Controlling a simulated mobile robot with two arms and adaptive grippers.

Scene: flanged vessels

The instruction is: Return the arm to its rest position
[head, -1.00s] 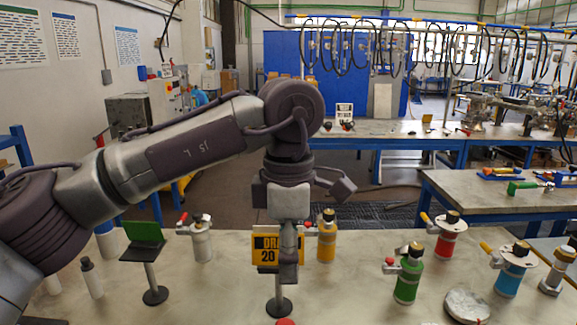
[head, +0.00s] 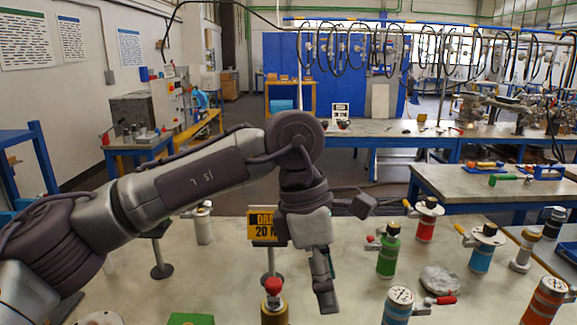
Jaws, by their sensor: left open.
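My left arm comes in from the left, and its gripper (head: 324,285) hangs pointing down over the near table (head: 215,275). Its fingers show nearly edge-on, with nothing seen held between them. The gripper is just right of a yellow sign (head: 263,225) on a stand, and its wrist overlaps the sign's right edge. A green vessel (head: 388,258) stands to the right of the gripper. A vessel with a red top (head: 273,300) stands at the near edge, left of the fingertips. My right gripper is out of view.
Red (head: 426,226), blue (head: 484,254) and orange (head: 545,298) vessels stand at right, with a gauge-topped vessel (head: 398,303) in front. A grey stone-like disc (head: 440,280) lies between. A white vessel (head: 203,226) stands behind my forearm. Other workbenches are beyond.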

